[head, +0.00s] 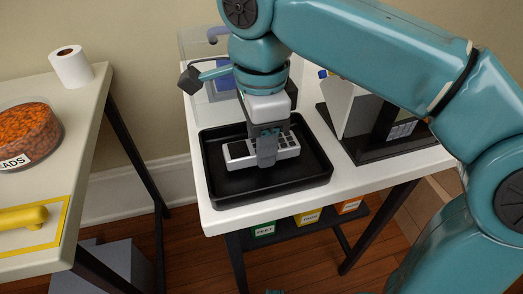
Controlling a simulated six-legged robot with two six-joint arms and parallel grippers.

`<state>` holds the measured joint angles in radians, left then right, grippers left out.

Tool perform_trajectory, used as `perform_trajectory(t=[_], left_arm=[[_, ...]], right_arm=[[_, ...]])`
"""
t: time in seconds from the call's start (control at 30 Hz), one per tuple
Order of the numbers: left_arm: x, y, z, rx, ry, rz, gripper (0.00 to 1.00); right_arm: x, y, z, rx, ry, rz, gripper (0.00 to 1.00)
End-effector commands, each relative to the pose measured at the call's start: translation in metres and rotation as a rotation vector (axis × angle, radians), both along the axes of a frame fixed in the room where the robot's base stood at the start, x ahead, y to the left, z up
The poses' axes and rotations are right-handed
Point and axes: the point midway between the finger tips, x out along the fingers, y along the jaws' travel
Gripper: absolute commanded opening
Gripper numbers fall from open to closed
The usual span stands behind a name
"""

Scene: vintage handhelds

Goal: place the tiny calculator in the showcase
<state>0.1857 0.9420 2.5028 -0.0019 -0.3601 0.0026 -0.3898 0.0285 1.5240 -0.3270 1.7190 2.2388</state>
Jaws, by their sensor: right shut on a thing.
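The tiny calculator (240,150) is a pale, slim block with dark keys, low inside a black tray (320,178) on the white table. My right gripper (266,152) reaches down from above and is shut on it, hiding its middle. I cannot tell whether the calculator touches the tray floor. A black-based case (380,152) with pale panels stands to the right of the tray, partly behind my right arm. A clear box (190,43) stands at the back left of the table. I cannot tell for sure which one is the showcase. My left gripper is not in view.
A separate table on the left holds a paper roll (71,67), a round container of orange beads (28,135) and a yellow object (22,218). A gap separates the tables. Small labelled bins (308,217) sit on a shelf below the white table (213,220).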

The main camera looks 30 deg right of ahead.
Motion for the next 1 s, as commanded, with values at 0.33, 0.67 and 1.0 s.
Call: perform_trajectory(t=[0.33,0.67,1.0], left_arm=[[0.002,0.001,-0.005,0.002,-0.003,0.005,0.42],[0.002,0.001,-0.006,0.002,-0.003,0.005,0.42],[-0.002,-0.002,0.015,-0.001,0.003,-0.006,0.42]], right_arm=[[0.0,0.0,-0.01,0.0,0.0,-0.001,0.12],[0.0,0.0,-0.012,0.0,0.0,-0.001,0.69],[0.0,0.0,0.021,0.0,-0.002,0.0,0.69]])
